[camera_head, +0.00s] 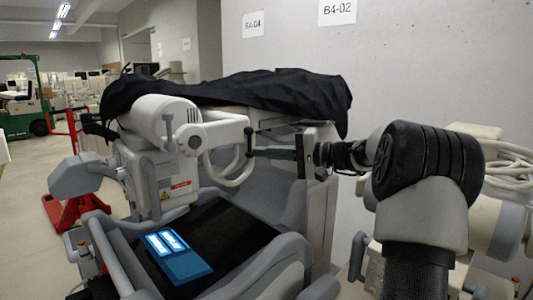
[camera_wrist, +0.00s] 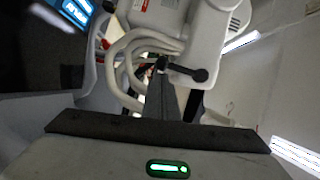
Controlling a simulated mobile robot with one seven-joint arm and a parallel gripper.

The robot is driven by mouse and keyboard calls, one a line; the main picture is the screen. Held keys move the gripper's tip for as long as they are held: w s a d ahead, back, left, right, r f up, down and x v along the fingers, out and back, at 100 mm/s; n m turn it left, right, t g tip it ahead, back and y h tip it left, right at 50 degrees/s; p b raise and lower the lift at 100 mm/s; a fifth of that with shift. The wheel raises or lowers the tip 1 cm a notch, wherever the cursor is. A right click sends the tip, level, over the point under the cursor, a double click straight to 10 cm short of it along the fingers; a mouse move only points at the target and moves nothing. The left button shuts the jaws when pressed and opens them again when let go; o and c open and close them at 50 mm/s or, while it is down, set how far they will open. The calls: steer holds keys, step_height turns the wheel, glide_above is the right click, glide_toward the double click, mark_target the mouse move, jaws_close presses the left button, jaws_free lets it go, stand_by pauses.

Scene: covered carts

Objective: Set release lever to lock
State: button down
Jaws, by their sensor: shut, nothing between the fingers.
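A black release lever (camera_head: 249,141) with rounded ends hangs nearly upright at the right end of the cart's white arm. In the wrist view the lever (camera_wrist: 188,72) lies across the white housing, ahead of the fingers. My gripper (camera_head: 257,152) reaches in from the right, its fingers shut and empty. Its fingertips are at the lower end of the lever in the head view; I cannot tell whether they touch it.
A black cover (camera_head: 240,92) drapes over the cart top. White hoses (camera_wrist: 122,62) loop beside the lever. A blue-screened panel (camera_head: 180,257) lies below. The wall (camera_head: 430,60) stands behind.

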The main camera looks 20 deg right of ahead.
stand_by(0.6)
steer(key=v, duration=1.7)
steer(key=shift+s+d, duration=0.15)
